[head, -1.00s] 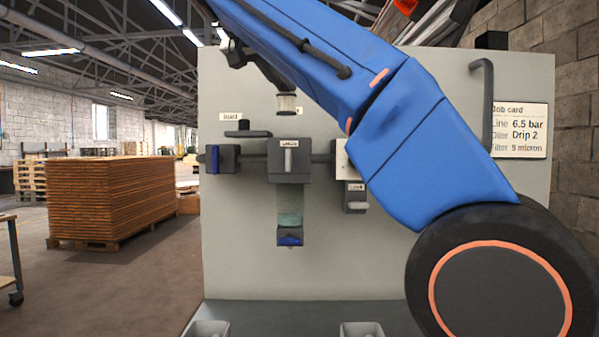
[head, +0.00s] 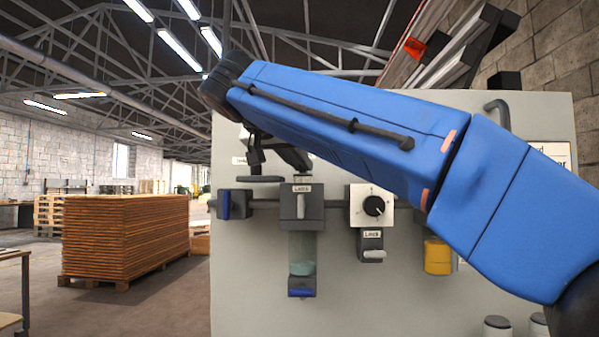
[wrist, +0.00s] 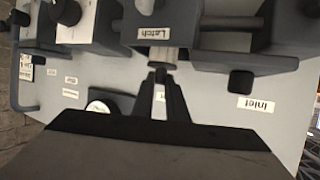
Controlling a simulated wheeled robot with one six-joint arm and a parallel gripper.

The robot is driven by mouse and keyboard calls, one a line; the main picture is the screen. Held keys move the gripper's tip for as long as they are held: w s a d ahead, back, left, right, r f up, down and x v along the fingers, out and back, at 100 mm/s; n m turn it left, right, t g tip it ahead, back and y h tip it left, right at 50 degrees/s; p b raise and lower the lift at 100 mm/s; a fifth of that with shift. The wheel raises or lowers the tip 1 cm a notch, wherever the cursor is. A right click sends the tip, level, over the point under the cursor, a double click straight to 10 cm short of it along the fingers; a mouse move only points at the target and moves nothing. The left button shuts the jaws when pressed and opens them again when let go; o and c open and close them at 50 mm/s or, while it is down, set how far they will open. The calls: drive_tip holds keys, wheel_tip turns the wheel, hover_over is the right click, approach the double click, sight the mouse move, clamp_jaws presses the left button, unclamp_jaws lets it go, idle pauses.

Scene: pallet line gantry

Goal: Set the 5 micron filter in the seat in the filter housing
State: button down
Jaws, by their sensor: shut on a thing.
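The filter housing (head: 302,207) is a dark block with a "Latch" label on the grey panel. A clear bowl (head: 302,250) with greenish liquid hangs below it. My gripper (head: 303,172) is directly above the housing, partly hidden by my arm. In the wrist view my gripper (wrist: 160,76) is shut on the pale, short cylindrical filter (wrist: 163,56), which is against or just beside the housing's labelled block (wrist: 154,18). The filter's far end and the seat are hidden, so I cannot tell how deep it sits.
A blue-handled valve (head: 232,204) stands left of the housing, with a dark flat arm above. Right of it are a white dial unit (head: 372,206) and a yellow-bodied unit (head: 437,257). A stack of boards (head: 125,237) stands on the floor at left.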

sight(299, 175)
drive_tip(key=shift+f, duration=1.05)
drive_tip(key=shift+f, duration=0.6)
drive_tip(key=c, duration=1.7)
unclamp_jaws()
drive_tip(key=shift+c, duration=0.2)
drive_tip(key=shift+r, duration=0.1)
drive_tip(key=shift+a+r, duration=0.1)
drive_tip(key=shift+r, duration=0.2)
drive_tip(key=v, duration=1.2)
drive_tip(key=shift+r, duration=0.2)
